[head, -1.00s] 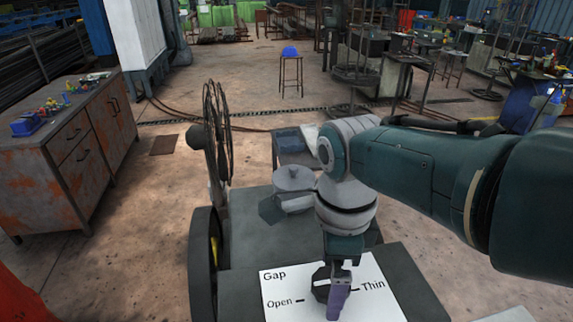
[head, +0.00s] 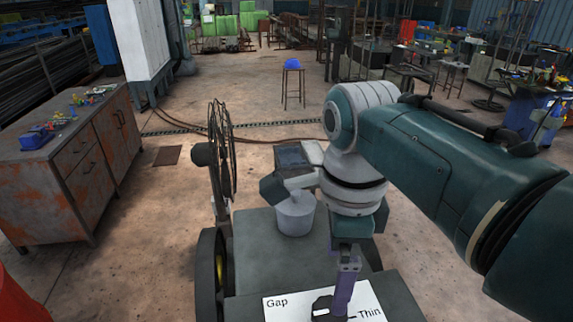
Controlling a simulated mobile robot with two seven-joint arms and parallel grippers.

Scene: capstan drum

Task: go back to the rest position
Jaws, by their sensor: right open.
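My right gripper (head: 343,298) points down over the white card (head: 280,306) marked "Gap" and "Thin" at the bottom of the head view. Its long purple lower end is open and stands in front of part of the card. A dark knob (head: 321,306) sits on the card just left of the purple tips; I cannot tell whether they touch it. The lower part of the card is cut off by the picture edge. My left gripper is out of view.
A light grey cylinder (head: 296,218) stands on the dark machine top (head: 255,250). A spoked wheel (head: 221,150) rises at its left. A rusty cabinet (head: 85,175) is further left. Bare floor lies beyond, with a blue-topped stool (head: 293,66).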

